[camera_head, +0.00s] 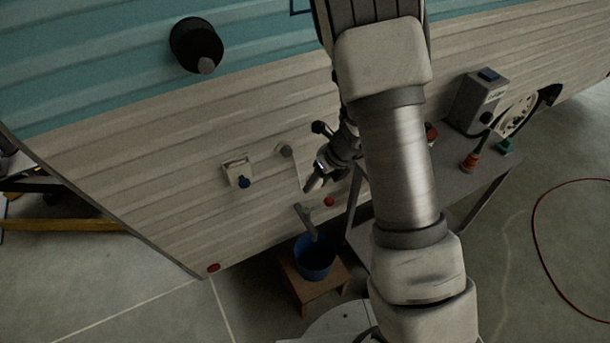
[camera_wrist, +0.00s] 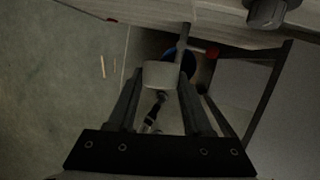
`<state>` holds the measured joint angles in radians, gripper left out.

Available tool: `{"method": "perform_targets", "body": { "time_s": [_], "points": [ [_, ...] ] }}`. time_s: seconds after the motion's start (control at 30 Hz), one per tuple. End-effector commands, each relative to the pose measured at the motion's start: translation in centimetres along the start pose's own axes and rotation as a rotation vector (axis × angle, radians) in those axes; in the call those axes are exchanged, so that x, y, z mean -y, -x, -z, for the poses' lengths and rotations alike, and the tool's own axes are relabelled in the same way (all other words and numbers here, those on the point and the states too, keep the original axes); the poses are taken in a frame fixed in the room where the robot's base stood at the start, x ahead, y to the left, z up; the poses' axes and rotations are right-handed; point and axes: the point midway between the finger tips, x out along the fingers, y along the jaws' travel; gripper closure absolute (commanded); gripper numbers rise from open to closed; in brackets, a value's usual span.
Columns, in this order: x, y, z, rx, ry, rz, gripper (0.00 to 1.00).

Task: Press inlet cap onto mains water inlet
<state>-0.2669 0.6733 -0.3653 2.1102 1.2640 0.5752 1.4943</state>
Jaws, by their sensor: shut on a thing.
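My gripper (camera_wrist: 161,88) is shut on a pale grey, blocky piece, which I take to be the inlet cap (camera_wrist: 161,75), between its two dark fingers. In the head view my gripper (camera_head: 315,182) hangs in front of the camper's cream lower wall, apart from the wall fittings. A white box fitting with a blue round part (camera_head: 238,171) is on the wall to its left. I cannot tell which is the mains water inlet. The cap's far side is hidden.
A grey drain pipe (camera_head: 306,220) points down into a blue bucket (camera_head: 315,258) on a wooden stool (camera_head: 303,285). A red knob (camera_head: 329,201) is beside the pipe. A grey table (camera_head: 462,185) with a box stands right. A red hose (camera_head: 536,235) lies on the floor.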

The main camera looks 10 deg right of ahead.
Motion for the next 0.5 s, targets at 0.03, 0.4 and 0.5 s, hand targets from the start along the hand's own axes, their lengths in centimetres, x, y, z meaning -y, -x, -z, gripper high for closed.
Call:
{"method": "perform_targets", "body": {
  "time_s": [0.03,0.4,0.5],
  "points": [
    [-0.6,0.0,-0.6,0.024,-0.024,0.008,1.0],
    [-2.2,0.1,-2.8,0.103,-0.115,0.043,1.0],
    [-2.2,0.1,-2.8,0.104,-0.116,0.043,1.0]
  ]
}}
